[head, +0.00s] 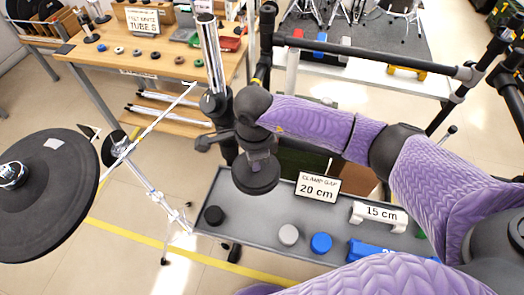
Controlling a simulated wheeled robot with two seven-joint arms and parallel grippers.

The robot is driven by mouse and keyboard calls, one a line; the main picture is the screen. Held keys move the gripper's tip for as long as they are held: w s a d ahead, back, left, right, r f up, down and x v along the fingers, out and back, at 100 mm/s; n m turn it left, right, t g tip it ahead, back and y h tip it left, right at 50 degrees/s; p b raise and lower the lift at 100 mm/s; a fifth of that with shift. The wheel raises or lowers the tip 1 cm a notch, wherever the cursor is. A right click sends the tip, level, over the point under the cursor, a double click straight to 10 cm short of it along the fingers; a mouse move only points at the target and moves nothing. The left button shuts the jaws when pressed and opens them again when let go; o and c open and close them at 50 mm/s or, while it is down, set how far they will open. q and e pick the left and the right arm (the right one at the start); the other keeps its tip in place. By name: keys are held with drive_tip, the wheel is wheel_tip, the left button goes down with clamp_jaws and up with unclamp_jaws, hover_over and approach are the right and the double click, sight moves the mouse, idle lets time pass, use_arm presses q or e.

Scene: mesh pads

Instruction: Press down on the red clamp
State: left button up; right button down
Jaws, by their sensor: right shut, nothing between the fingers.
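Two small red items show, both far behind my gripper. Neither is clear enough to tell which is the red clamp. My right gripper (258,170) hangs down at the end of the purple-sleeved arm, over the far side of the grey tray. It is shut and holds nothing; its fingertips are hard to make out. It touches neither red item. My left gripper is not in view.
The grey tray (258,248) holds black (214,215), grey (288,235) and blue (321,243) knobs. A "20 cm" sign (318,187) stands at its back. A chrome-and-black stand (210,55) rises beside my wrist. A black cymbal pad (45,205) is at left.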

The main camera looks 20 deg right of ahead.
drive_tip(key=shift+s, duration=0.1)
wheel_tip(320, 180, up, 7)
drive_tip(key=p, duration=0.5)
drive_tip(key=shift+r, duration=0.1)
